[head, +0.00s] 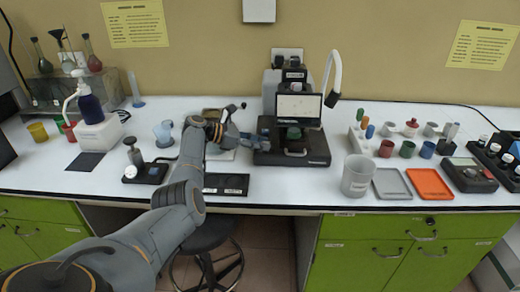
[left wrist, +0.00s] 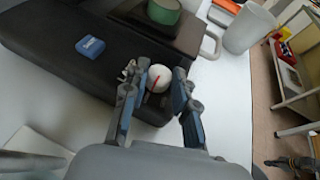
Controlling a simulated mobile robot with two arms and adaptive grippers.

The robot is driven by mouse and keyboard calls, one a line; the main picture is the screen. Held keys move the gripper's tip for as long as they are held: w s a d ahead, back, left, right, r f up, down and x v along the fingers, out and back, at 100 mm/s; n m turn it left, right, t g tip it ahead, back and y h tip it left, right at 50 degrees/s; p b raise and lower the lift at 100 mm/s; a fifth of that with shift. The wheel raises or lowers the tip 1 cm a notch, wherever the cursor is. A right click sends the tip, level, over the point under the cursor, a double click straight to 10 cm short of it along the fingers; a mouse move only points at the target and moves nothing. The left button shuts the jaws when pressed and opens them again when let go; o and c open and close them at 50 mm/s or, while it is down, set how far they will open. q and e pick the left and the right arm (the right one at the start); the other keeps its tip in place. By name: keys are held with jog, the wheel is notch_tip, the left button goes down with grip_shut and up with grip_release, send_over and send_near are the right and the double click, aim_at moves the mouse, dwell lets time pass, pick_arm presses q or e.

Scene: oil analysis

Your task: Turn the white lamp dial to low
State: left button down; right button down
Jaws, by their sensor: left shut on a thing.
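The white lamp dial (left wrist: 157,90) is a small round knob with a red pointer line, on the side of the black microscope base in the left wrist view. My left gripper (left wrist: 160,76) has a finger on each side of the dial and is shut on it. In the head view my left gripper (head: 250,139) is at the left side of the black microscope (head: 292,157), and its fingers hide the dial there. Any dial markings are too small to read.
A blue button (left wrist: 90,46) is on the microscope base, and a green round piece (left wrist: 164,10) sits on its stage. A clear beaker (head: 357,176), a grey tray (head: 392,184) and an orange tray (head: 429,184) are to the right. A black mat (head: 227,181) lies in front of my gripper.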

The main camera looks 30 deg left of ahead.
pick_arm(q)
jog(key=shift+b, duration=0.3)
jog(key=shift+m+g+h, duration=0.3)
jog(key=c, duration=1)
grip_release()
jog(key=shift+w, duration=0.1)
jog(key=shift+c, duration=0.2)
jog(key=shift+a, duration=0.1)
jog(key=v, duration=1.1)
jog(key=shift+s+r, duration=0.2)
jog(key=shift+s, duration=0.15)
jog(key=shift+a, duration=0.1)
